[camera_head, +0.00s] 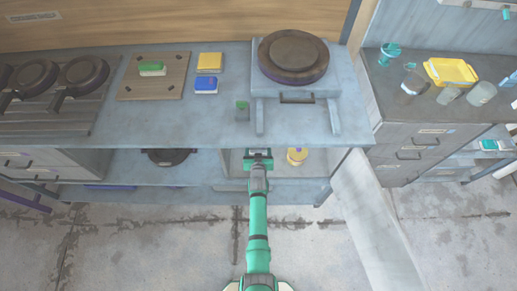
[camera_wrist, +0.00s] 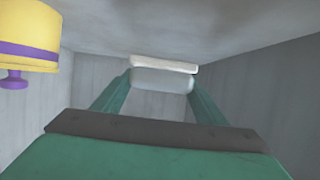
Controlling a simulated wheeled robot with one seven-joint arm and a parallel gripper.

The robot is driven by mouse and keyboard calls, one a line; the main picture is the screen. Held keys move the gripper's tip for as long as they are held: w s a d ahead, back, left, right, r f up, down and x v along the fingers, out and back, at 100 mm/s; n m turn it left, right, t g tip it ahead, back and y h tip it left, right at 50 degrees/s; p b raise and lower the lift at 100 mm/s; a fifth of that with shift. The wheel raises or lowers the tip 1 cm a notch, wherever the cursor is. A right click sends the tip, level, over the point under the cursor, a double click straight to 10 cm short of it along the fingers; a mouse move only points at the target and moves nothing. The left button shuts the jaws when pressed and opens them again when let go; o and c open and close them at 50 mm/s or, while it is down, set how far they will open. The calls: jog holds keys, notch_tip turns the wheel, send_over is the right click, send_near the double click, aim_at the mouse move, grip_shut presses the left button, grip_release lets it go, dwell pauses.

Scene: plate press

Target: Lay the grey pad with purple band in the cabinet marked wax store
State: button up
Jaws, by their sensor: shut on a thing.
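My gripper (camera_head: 257,154) reaches into the open compartment (camera_head: 325,160) under the middle bench. In the wrist view its two green fingers (camera_wrist: 162,90) are shut on a pale grey pad (camera_wrist: 163,80) with a whitish layer along one side. No purple band shows on the part of the pad I can see. The pad is inside the compartment, between plain grey walls (camera_wrist: 265,85); I cannot tell whether it touches a surface. In the head view the gripper hides most of the pad. No wax store marking is readable on this compartment.
A yellow jar with a purple band (camera_head: 297,156) stands in the compartment just right of my gripper; it also shows in the wrist view (camera_wrist: 28,35). A pale open door panel (camera_head: 375,220) juts out at the right. A bench edge (camera_head: 200,146) overhangs the opening.

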jog(key=shift+w+f, duration=0.4)
jog(key=shift+f, duration=1.55)
jog(key=shift+f, duration=0.1)
jog(key=o, duration=1)
jog(key=shift+o, duration=0.2)
